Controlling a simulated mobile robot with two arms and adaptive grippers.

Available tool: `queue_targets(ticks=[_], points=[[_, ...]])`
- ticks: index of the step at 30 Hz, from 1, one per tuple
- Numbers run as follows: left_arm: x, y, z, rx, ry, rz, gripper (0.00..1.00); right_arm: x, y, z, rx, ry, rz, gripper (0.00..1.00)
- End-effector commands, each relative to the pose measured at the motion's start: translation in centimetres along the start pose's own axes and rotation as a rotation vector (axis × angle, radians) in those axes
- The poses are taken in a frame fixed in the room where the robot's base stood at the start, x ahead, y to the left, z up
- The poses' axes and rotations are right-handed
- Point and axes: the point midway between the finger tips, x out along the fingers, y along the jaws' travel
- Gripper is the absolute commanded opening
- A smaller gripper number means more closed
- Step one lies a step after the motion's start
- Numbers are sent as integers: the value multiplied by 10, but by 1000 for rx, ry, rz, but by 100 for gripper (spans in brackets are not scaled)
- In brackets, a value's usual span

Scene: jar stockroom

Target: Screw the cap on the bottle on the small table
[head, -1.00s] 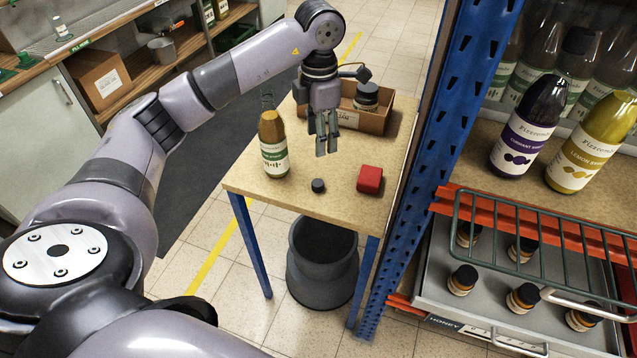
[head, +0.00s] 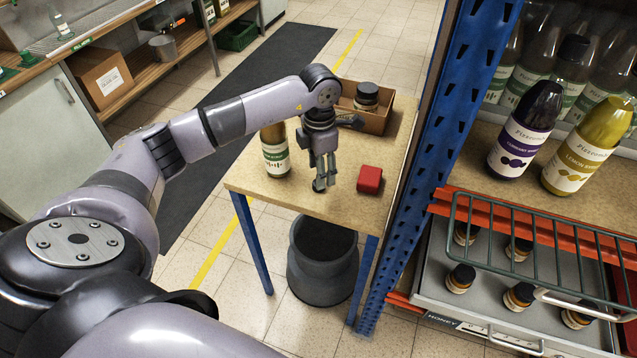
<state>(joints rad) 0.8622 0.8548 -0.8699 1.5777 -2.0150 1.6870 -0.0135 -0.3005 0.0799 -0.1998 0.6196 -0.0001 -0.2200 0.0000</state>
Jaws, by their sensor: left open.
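The bottle (head: 276,160) stands upright on the small table (head: 255,190). It holds something yellow-brown and has a white and green label. My left arm hides its neck and top. My left gripper (head: 321,183) points down, open, low over the table to the right of the bottle. The small dark cap (head: 318,185) lies on the table at its fingertips, mostly hidden by the fingers. I cannot tell whether the fingers touch it. My right gripper is out of view.
A red block (head: 370,179) lies just right of my left gripper. A cardboard box (head: 372,122) with a dark-lidded jar (head: 366,97) stands behind. A blue rack post (head: 440,150) rises along the table's right side. A grey bin (head: 322,265) stands beneath the table.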

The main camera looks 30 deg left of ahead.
Motion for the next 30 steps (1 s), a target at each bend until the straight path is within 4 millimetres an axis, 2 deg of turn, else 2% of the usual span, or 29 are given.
queue_targets(ticks=[4,9,20,30], points=[[22,3,-1,-1,5,-4,48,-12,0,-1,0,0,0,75],[41,4,-1,0,3,-2,48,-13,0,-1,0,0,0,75],[44,4,0,1,2,-1,48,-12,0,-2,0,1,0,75],[44,4,0,1,2,0,27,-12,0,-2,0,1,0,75]])
